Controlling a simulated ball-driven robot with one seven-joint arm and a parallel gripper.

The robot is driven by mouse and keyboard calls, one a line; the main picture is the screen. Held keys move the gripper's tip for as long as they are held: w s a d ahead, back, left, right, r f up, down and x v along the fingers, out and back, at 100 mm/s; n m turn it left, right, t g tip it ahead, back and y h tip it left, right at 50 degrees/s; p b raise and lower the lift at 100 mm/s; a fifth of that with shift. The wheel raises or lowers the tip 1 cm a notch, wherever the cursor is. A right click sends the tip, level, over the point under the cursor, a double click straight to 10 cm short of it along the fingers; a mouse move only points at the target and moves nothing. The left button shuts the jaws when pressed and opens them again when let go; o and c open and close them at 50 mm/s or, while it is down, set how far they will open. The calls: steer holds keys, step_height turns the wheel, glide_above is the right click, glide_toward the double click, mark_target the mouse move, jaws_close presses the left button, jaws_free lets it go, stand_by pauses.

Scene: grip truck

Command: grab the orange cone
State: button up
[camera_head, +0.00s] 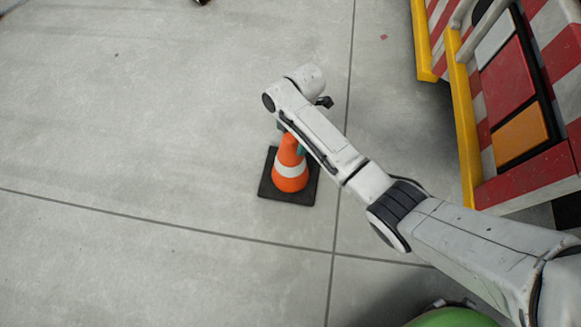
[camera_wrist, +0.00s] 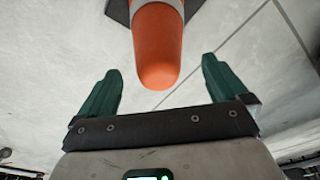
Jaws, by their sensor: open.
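The orange cone (camera_head: 290,172) with a white band and a black square base (camera_head: 270,188) stands upright on the concrete floor in the head view. My arm reaches over it and hides part of its top. In the wrist view the cone's rounded orange tip (camera_wrist: 157,60) points toward my gripper, its base at the top edge. My gripper (camera_wrist: 160,85) is open, with one green finger on each side of the cone's line. The tip lies between or just beyond the fingertips, with gaps on both sides. In the head view the fingers are mostly hidden; a bit of green (camera_head: 301,149) shows by the cone.
A truck with red and white stripes (camera_head: 530,180) and a yellow edge rail (camera_head: 464,130) stands at the right. The concrete floor (camera_head: 130,130) left of the cone is clear. A small dark object (camera_head: 201,2) is cut off at the top edge.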

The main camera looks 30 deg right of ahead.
mark_target(290, 159)
steer(key=f+b, duration=0.1)
steer(key=f, duration=0.1)
steer(key=f+b, duration=0.1)
steer(key=f, duration=0.1)
steer(key=shift+a+f+b, duration=0.2)
steer(key=shift+f+b, duration=0.15)
steer(key=shift+b, duration=0.05)
steer(key=shift+w+r, duration=0.1)
steer(key=shift+r, duration=0.05)
jaws_close()
stand_by(0.5)
